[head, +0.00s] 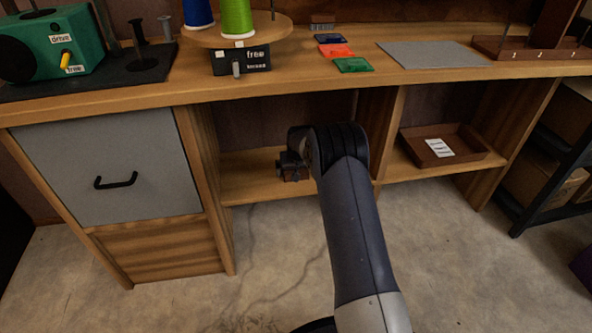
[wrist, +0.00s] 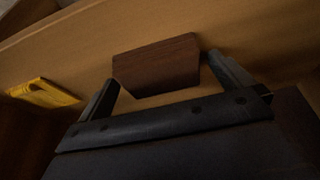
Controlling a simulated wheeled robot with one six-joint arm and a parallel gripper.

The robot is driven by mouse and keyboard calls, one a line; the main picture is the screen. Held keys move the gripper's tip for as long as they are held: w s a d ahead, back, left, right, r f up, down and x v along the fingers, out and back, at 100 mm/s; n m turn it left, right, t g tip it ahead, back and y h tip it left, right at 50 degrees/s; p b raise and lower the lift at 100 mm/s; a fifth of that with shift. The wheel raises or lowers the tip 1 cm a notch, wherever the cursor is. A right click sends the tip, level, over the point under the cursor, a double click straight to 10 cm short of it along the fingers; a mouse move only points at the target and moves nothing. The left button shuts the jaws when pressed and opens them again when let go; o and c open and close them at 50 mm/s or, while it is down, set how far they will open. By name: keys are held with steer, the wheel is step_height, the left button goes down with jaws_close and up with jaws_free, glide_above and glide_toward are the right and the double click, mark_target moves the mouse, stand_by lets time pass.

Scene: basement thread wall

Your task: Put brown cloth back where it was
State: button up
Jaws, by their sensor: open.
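A flat dark brown piece (wrist: 157,66) with cut corners lies on the wooden shelf in the wrist view. It may be the brown cloth, but its streaked surface also looks like wood, so I cannot tell for sure. My gripper (wrist: 163,77) is open, with one finger on each side of the piece's near part; I cannot tell whether they touch it. In the head view my gripper (head: 291,167) is in the open bay under the bench, low over the shelf, and my arm hides part of that bay.
A yellow item (wrist: 43,93) lies left of the gripper. Blue, orange-red and green folded cloths (head: 334,51) lie on the bench top (head: 290,75) beside a grey mat (head: 433,54). A brown tray (head: 480,155) with a white label sits in the right bay. A grey drawer (head: 110,165) bounds the left.

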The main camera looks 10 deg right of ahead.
steer(key=p+v, duration=0.5)
steer(key=v, duration=0.6)
steer(key=shift+w+a, duration=0.2)
